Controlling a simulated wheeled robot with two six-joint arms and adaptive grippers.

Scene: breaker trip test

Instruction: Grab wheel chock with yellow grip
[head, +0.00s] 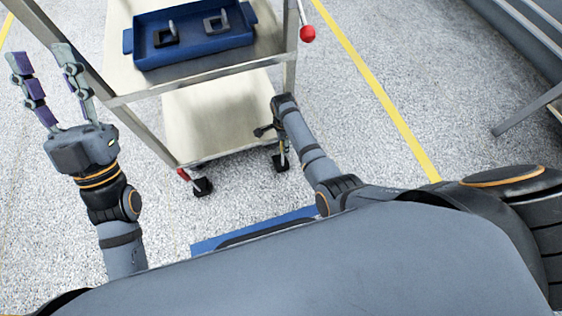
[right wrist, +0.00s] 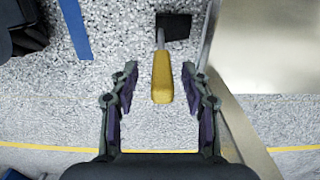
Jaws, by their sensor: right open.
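The wheel chock with yellow grip (right wrist: 162,78) shows in the right wrist view, with its black block (right wrist: 174,25) at the far end of a thin rod. My right gripper (right wrist: 159,72) is open, one finger on each side of the yellow grip, with visible gaps to both. In the head view the chock (head: 281,163) is on the floor by the cart's right front corner, partly hidden by my right gripper (head: 268,131). My left gripper (head: 41,57) is open and empty, left of the cart.
A metal cart (head: 215,118) stands ahead, carrying a blue tray (head: 190,55) with two grey and black pieces. A chock with a red grip (head: 202,187) lies at its left front corner. A red knob (head: 307,33) is on the cart's right.

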